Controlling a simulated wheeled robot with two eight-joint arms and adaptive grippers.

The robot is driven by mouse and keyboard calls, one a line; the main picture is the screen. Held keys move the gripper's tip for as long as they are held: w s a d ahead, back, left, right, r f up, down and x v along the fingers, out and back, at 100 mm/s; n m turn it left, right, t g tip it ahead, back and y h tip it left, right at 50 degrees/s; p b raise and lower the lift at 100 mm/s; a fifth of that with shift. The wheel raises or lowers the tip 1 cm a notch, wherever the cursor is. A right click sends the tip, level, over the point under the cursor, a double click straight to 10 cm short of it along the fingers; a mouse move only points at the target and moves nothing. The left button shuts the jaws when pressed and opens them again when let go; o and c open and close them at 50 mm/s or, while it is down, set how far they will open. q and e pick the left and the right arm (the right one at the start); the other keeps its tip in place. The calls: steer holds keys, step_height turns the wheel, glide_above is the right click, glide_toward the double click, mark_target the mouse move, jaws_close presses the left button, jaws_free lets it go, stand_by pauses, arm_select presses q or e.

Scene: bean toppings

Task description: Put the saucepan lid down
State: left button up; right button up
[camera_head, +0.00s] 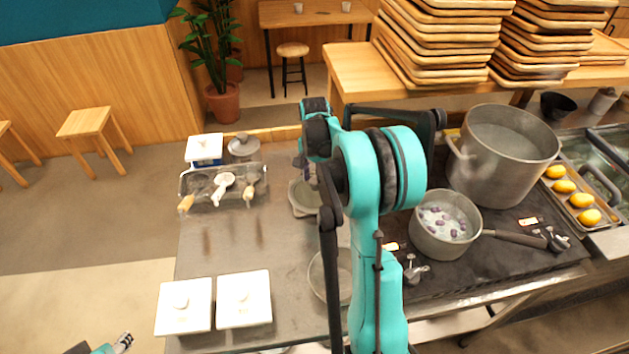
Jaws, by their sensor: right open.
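The saucepan (445,236) stands uncovered on the dark stove, its handle pointing right, with pale liquid and several dark beans inside. A round grey disc (318,275), which looks like the saucepan lid, rests on the counter left of the stove. My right arm covers much of it, and its knob is not visible. My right gripper (302,160) is open, mostly hidden behind its own arm, over the counter beyond the disc. My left gripper (123,343) is at the bottom left edge, away from the counter. Its jaw state is unclear.
A large steel pot (503,150) stands behind the saucepan. Two white lidded containers (215,328) sit at the counter's front left. A utensil tray (220,187), a small lidded pot (243,147) and a scale-like object (302,205) are farther back. Bare counter (225,250) lies between.

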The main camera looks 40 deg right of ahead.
mark_target(314, 180)
step_height(314, 180, up, 10)
steer(key=p, duration=0.4)
steer(key=s+a+r+n+t, duration=0.1)
steer(key=s+a+r+n, duration=0.3)
steer(key=a, duration=0.4)
steer(key=s+a+f+n+t, duration=0.1)
steer(key=s+a+n+t, duration=0.2)
steer(key=s+a+n, duration=0.3)
steer(key=s+a+n+t, duration=0.3)
steer(key=s+a+n, duration=0.3)
steer(key=a, duration=0.5)
steer(key=shift+f+n, duration=0.3)
steer(key=shift+f, duration=0.05)
steer(key=shift+a, duration=0.1)
